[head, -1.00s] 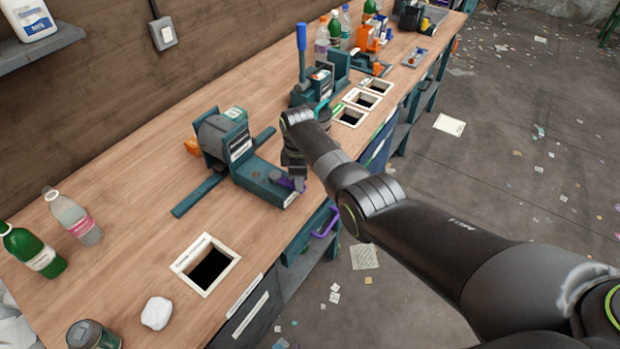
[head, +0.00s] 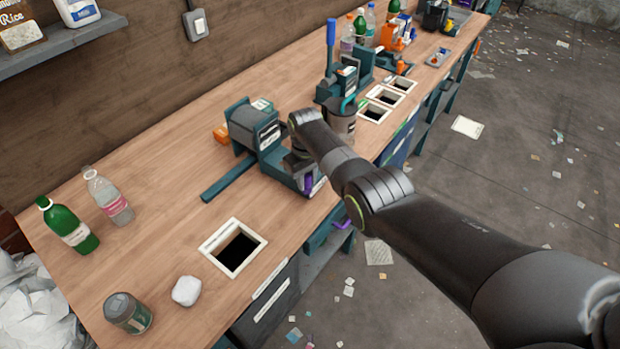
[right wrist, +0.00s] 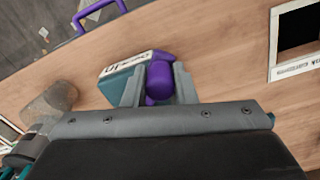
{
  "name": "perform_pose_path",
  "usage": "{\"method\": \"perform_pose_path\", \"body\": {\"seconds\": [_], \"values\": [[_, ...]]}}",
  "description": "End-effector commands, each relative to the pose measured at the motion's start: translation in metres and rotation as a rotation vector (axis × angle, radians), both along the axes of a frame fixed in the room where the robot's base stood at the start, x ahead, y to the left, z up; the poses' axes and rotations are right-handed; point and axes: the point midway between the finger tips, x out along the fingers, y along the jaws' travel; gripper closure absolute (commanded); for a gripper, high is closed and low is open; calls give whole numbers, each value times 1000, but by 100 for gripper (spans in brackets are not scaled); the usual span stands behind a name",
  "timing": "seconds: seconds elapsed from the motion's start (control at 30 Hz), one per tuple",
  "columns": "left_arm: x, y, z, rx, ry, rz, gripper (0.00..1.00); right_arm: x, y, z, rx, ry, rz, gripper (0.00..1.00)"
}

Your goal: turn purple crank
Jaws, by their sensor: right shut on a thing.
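The teal bench machine (head: 255,125) stands on the wooden workbench, and its purple crank (head: 309,183) sits at its front end near the bench edge. In the right wrist view the purple crank handle (right wrist: 159,82) is between the two grey fingers of my right gripper (right wrist: 158,88). The fingers are shut on it. In the head view my right gripper (head: 300,165) is over the front of the machine and hides part of the crank. My left gripper is not in view.
A square bench opening (head: 234,248) lies left of the machine, with a white lump (head: 186,291) and a dark can (head: 128,313) nearby. Two bottles (head: 68,225) stand at the far left. A blue-handled press (head: 331,50) stands behind my right arm.

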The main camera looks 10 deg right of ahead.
Motion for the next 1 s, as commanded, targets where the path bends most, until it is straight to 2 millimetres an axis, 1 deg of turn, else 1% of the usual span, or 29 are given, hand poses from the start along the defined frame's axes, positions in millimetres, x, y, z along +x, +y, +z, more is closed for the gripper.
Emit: {"method": "perform_pose_path", "body": {"seconds": [0.3,0.77,0.8,0.97,1.0], "values": [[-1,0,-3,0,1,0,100,0,7,-1,0,2,-100,100],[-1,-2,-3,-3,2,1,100,0,9,0,1,0,-114,100],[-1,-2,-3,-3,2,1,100,0,9,0,1,0,-114,74],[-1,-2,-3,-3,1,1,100,0,9,0,1,0,-113,53],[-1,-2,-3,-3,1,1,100,0,9,0,1,0,-113,53]]}}
